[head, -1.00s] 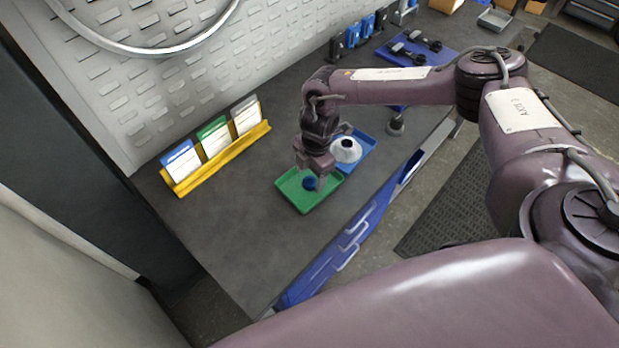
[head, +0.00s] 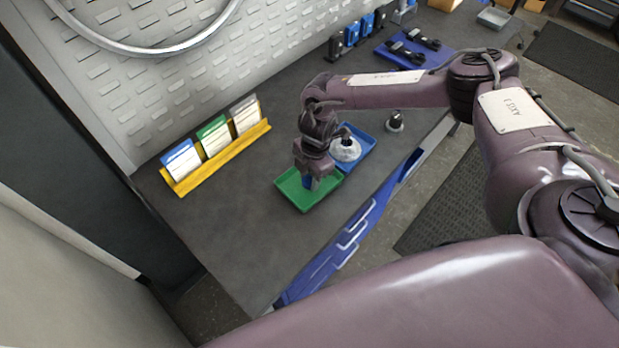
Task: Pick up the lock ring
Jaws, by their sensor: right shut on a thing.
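The lock ring, a small blue round piece (head: 307,182), is at the green tray (head: 299,202) on the grey bench. It is mostly hidden by my right gripper (head: 312,184), which reaches down over the tray and is shut on it. I cannot tell whether the ring still touches the tray floor. My left gripper is not in view.
A blue tray (head: 365,153) with a white and grey rounded part (head: 345,150) adjoins the green tray. A yellow card rack (head: 217,162) is at left. The bench front left is clear.

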